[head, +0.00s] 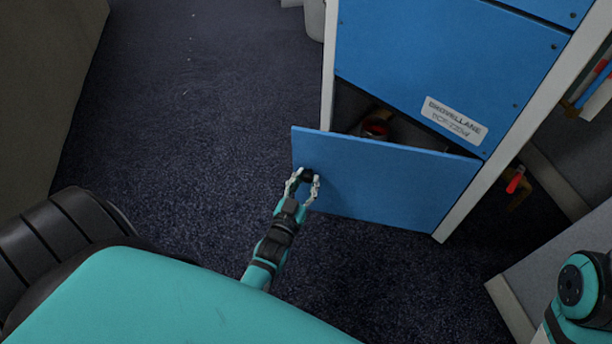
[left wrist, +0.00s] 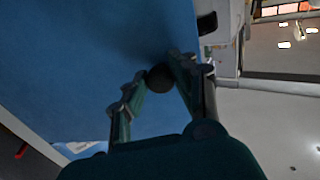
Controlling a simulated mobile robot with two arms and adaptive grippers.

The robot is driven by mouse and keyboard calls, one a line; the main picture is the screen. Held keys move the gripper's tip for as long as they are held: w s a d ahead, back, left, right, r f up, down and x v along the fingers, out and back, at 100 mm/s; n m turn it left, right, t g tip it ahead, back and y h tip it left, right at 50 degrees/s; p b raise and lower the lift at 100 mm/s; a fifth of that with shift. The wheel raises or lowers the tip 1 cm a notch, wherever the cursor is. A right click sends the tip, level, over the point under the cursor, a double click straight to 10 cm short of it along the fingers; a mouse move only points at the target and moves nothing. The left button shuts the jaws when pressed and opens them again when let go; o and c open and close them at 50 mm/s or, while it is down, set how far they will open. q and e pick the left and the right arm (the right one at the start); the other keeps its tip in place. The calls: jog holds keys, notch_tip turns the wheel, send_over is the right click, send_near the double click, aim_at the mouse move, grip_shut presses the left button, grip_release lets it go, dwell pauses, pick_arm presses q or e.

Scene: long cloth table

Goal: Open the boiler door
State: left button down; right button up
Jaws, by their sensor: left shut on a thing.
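The boiler door (head: 385,180) is a blue panel at the bottom of a blue cabinet with a white frame. It stands partly open, swung out on its left side, with a dark gap above it. Its round black knob (head: 306,174) is near the door's left edge. My left gripper (head: 303,181) is shut on the knob. In the left wrist view the knob (left wrist: 159,77) sits between the fingertips, against the blue door (left wrist: 80,60). My right gripper is not in view; only part of my right arm shows at the lower right.
Inside the gap a red and dark part (head: 375,127) shows. A label (head: 453,120) is on the upper blue panel (head: 450,60). A red-handled valve (head: 515,181) is right of the cabinet. Dark carpet (head: 210,110) left of the door is clear.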

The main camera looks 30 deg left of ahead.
aim_at(311, 145)
pick_arm(q)
jog(key=shift+a, duration=0.1)
jog(key=c, duration=1)
grip_release()
jog(key=shift+r, duration=0.1)
notch_tip(311, 145, up, 10)
jog(key=shift+f, duration=0.1)
jog(key=shift+c, duration=0.4)
